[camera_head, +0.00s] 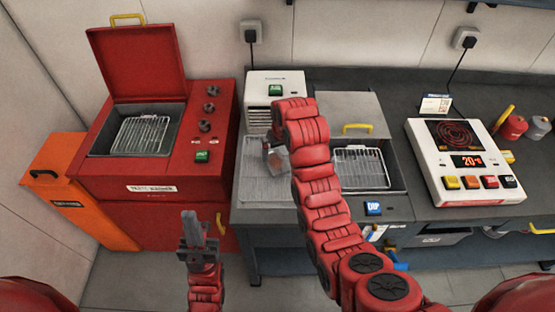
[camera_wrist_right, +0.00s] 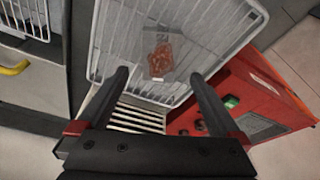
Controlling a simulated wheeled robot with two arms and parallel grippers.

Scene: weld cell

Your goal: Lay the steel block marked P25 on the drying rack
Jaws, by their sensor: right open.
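A small grey block with an orange-brown top (camera_wrist_right: 159,60) lies on a white wire drying rack (camera_wrist_right: 110,35) in the right wrist view. I cannot read any P25 mark on it. In the head view the block (camera_head: 278,160) is partly hidden by my right arm, on the rack (camera_head: 258,188) in front of a white vented unit. My right gripper (camera_wrist_right: 160,76) is open, its two fingers apart and pointing at the rack, with the block between and beyond the tips. My left gripper (camera_head: 191,222) is low in front of the red machine, away from the rack; its finger gap is unclear.
A red open-lidded tank (camera_head: 135,185) with a wire basket stands left. A steel tank with a wire basket (camera_head: 361,168) and yellow-handled lid is right of my arm. A hotplate reading 20°C (camera_head: 465,160) is further right. An orange cabinet (camera_head: 75,195) is far left.

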